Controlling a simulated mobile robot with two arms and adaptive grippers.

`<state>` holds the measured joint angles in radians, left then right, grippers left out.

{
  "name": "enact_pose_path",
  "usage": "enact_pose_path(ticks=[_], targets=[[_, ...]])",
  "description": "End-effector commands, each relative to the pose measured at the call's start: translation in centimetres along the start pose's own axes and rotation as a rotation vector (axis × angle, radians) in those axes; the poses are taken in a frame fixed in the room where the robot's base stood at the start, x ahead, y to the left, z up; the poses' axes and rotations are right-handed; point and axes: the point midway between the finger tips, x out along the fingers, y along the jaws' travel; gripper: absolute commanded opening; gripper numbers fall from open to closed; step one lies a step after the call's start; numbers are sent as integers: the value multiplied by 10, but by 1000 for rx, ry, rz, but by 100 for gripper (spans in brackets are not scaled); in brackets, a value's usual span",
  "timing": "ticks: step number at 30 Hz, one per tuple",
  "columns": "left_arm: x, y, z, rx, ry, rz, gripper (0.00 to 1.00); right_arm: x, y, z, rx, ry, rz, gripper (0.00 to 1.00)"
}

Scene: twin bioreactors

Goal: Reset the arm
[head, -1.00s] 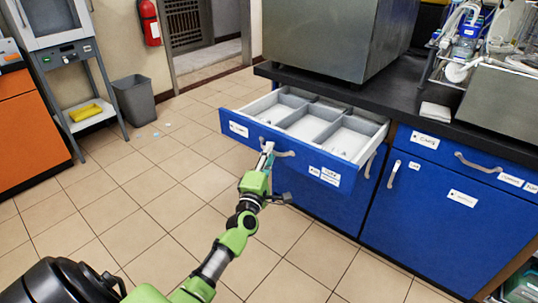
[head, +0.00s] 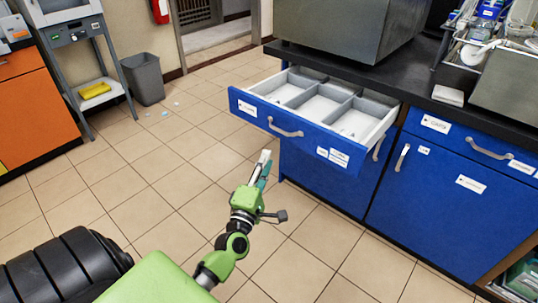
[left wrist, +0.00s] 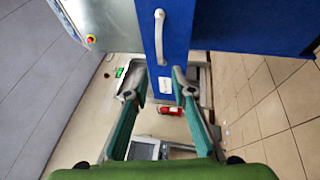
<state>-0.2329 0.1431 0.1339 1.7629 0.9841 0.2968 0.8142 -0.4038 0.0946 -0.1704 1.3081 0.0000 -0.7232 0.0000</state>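My left gripper (head: 264,165) is out over the tiled floor in the head view, in front of the open blue drawer (head: 345,168) and apart from its handle (head: 285,128). In the left wrist view my left gripper (left wrist: 160,85) has its two teal fingers spread, with nothing between them. The drawer handle (left wrist: 160,36) shows ahead, beyond the fingertips. The drawer is pulled out and its grey dividers show, with no large items inside. My right gripper is in neither view.
The dark counter (head: 425,90) carries a large metal box (head: 335,28) and a rack of labware. Blue cupboards (head: 430,205) stand below it at the right. A grey bin (head: 143,79) stands at the back left.

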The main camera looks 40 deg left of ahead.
Motion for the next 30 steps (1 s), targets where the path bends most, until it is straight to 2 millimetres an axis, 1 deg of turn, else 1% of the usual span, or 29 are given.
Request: enact_pose_path(ticks=[16,19,20,22,23,25,26,27,29,30], targets=[[-2,0,0,-1,0,0,23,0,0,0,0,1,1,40],[-3,-1,7,16,-21,-10,23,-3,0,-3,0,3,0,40],[-4,-2,12,30,-38,-17,23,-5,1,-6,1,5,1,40],[-10,-6,32,89,-105,-49,23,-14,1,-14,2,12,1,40],[-14,-8,43,124,-145,-67,23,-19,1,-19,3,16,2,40],[-28,-17,75,232,-260,-120,23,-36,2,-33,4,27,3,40],[-36,-21,89,287,-315,-144,23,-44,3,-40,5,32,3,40],[-49,-28,107,366,-391,-177,23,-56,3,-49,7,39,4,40],[-71,-40,130,487,-503,-227,23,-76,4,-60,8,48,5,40],[-86,-48,142,568,-576,-260,23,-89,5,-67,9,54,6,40]])
